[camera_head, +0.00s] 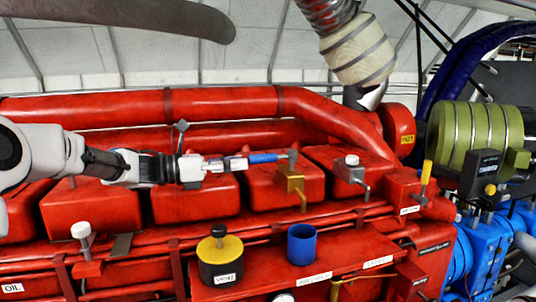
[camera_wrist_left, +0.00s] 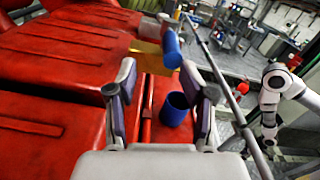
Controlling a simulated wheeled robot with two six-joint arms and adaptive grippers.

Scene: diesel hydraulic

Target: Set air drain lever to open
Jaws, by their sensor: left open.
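A lever with a blue grip (camera_head: 265,157) lies about level, its grey end above a brass valve block (camera_head: 290,182) on the red engine. I cannot read a label that marks it as the air drain lever. My left gripper (camera_head: 240,163) comes in from the left, open, its fingertips close to the near end of the blue grip. In the left wrist view the blue grip (camera_wrist_left: 172,48) shows just beyond the open fingertips (camera_wrist_left: 160,68), beside the yellow block (camera_wrist_left: 147,52). I cannot tell whether they touch. My right gripper is not in view.
A blue cup (camera_head: 302,244) and a yellow-and-black cap (camera_head: 219,257) stand in front of the lever. Another grey-handled valve (camera_head: 351,172) is at its right. A thick red pipe (camera_head: 220,103) runs behind. Several small levers and labels line the front.

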